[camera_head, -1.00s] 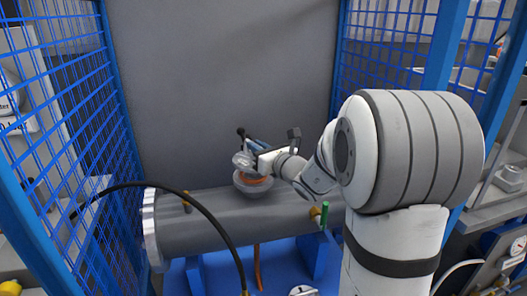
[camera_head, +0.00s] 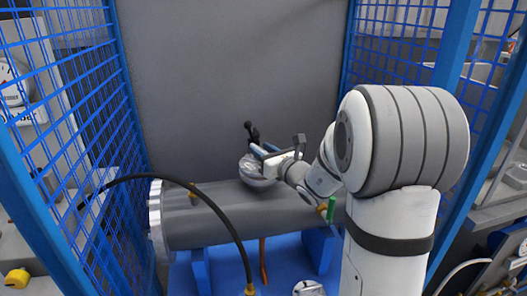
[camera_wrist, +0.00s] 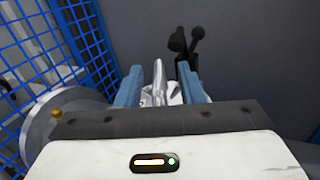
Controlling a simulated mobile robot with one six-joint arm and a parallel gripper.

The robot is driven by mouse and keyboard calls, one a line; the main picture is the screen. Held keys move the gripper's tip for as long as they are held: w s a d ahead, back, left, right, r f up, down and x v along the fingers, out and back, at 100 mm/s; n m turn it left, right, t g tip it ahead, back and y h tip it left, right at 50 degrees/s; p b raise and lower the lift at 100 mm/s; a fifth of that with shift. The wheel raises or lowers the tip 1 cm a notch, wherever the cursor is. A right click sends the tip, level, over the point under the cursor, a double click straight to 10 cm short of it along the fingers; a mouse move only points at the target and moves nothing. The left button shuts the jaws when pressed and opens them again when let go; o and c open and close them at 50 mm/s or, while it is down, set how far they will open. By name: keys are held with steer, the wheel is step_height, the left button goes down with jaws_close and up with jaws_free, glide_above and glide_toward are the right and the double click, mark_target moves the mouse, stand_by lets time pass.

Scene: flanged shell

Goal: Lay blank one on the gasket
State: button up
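A silver round blank (camera_head: 252,172), which I take for blank one, is at the raised flange on top of the grey shell (camera_head: 225,222). It covers the flange top, and the orange gasket is hidden. I cannot tell whether the blank rests flat or is slightly tilted. My gripper (camera_head: 263,153) is right at the blank, reaching in from the right. In the wrist view, silver metal (camera_wrist: 159,85) shows between the two blue fingers of my gripper (camera_wrist: 160,80). The contact at the fingertips is hidden.
Black-knobbed handles (camera_head: 251,131) rise just behind the flange. A black hose (camera_head: 215,208) arches in front of the shell. Blue mesh panels (camera_head: 75,140) stand at both sides, and a grey wall (camera_head: 230,75) closes the back. A green-handled valve (camera_head: 331,209) sits at the shell's right.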

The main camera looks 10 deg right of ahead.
steer(key=v, duration=1.2)
steer(key=s+a+f+n+g+y, duration=0.45)
steer(key=s+a+n+g, duration=0.7)
steer(key=a+n, duration=0.35)
steer(key=s+d+f+n+g+h, duration=0.2)
steer(key=s+f+n+g+h, duration=0.25)
steer(key=s+n, duration=0.4)
steer(key=s+d+n+t+h, duration=0.1)
steer(key=d+n+h, duration=0.6)
steer(key=n, duration=0.1)
steer(key=shift+s+d, duration=0.3)
steer(key=shift+r+n+p, duration=0.15)
steer(key=shift+n+p, duration=0.1)
steer(key=shift+p, duration=0.05)
